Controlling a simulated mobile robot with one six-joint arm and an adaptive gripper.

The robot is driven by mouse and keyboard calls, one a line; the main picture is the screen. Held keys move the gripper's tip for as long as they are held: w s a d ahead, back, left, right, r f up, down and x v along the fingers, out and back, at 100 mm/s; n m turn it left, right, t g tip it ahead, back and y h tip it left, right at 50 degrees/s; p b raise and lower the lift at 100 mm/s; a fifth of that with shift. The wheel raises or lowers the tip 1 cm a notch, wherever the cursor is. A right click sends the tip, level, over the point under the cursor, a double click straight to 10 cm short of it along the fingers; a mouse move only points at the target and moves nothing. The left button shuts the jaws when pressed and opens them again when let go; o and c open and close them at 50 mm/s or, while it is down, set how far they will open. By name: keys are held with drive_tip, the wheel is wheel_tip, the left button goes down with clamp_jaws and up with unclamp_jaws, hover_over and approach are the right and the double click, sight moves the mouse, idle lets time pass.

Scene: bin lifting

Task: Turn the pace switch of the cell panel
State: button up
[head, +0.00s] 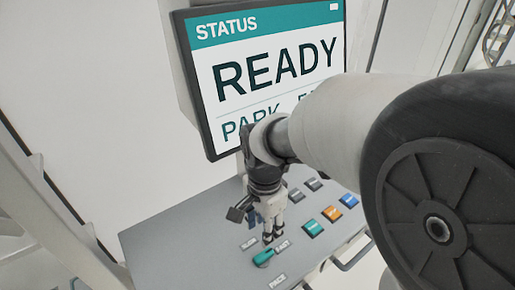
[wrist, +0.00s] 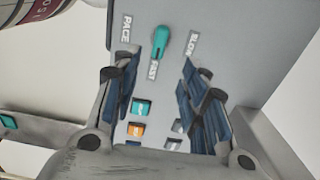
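The pace switch (head: 263,258) is a small teal knob on the grey sloping cell panel (head: 190,250). It also shows in the wrist view (wrist: 161,41), between the PACE, SLOW and FAST labels. Its narrow end points toward the FAST label (wrist: 153,70). The SLOW label (wrist: 194,43) lies to its right in the wrist view. My gripper (head: 268,238) points down close to the switch in the head view. In the wrist view my gripper (wrist: 160,62) is open, its dark fingers wide apart on either side, with nothing between them gripped. Contact with the panel cannot be told.
Teal (head: 313,228), orange (head: 332,213) and blue (head: 348,201) buttons sit right of my gripper, with grey buttons (head: 313,184) behind. A status screen (head: 225,80) reading READY stands behind the panel. A handle (head: 352,258) runs along the panel's right edge. The panel's left part is bare.

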sight(263, 255)
wheel_tip(263, 255, down, 13)
drive_tip(key=b, duration=0.3)
drive_tip(key=shift+f, duration=0.1)
drive_tip(key=shift+c, duration=0.2)
clamp_jaws()
